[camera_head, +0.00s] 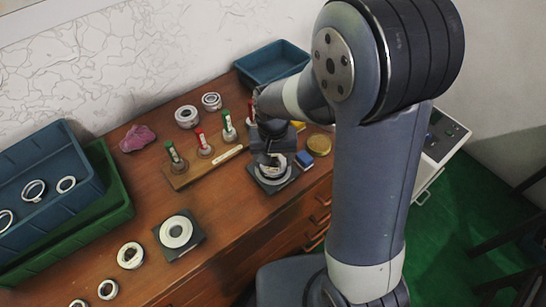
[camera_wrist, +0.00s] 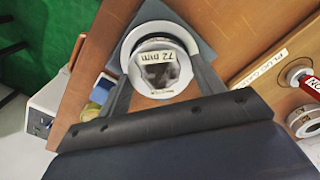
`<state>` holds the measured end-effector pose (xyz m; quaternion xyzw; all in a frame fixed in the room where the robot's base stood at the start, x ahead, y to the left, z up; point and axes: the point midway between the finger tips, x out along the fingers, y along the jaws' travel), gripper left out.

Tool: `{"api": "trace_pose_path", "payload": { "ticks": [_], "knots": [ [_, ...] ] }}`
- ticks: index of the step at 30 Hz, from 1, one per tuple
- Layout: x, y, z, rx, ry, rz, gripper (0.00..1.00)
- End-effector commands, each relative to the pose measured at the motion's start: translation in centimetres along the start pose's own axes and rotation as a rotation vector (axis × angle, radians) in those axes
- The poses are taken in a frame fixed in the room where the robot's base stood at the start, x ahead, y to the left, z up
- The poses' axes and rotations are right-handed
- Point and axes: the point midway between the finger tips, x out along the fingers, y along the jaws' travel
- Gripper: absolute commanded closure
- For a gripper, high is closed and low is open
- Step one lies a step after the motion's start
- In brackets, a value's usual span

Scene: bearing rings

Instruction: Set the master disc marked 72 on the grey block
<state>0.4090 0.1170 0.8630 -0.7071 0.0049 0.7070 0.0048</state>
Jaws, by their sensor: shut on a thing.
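The master disc (camera_wrist: 158,68) is a pale metal piece with a "72 mm" label facing the wrist camera. My gripper (camera_wrist: 160,75) is shut on it, one finger on each side. Just beyond the disc in the wrist view is a white round face on the dark grey block (camera_wrist: 205,75). In the head view my gripper (camera_head: 272,158) is over the grey block (camera_head: 288,182), near the front edge of the bench. A pale ring shape shows on the block under the gripper. I cannot tell whether the disc touches it.
A wooden rack (camera_head: 180,182) of red- and green-handled plug gauges stands left of my gripper. A blue block (camera_head: 303,160) and a yellow round piece (camera_head: 320,144) lie close on the right. A second dark plate (camera_head: 197,240) carries a ring. Blue bins and loose rings lie around.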

Motion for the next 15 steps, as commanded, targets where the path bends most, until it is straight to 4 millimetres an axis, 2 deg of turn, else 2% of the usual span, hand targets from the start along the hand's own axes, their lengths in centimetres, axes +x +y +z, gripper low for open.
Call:
{"api": "trace_pose_path", "payload": {
  "ticks": [14, 15],
  "knots": [
    [1.5, 0.0, 0.0, 0.0, 0.001, 0.0, 0.75],
    [1.3, 0.0, 0.0, 0.0, 0.001, 0.0, 0.33]
  ]
}}
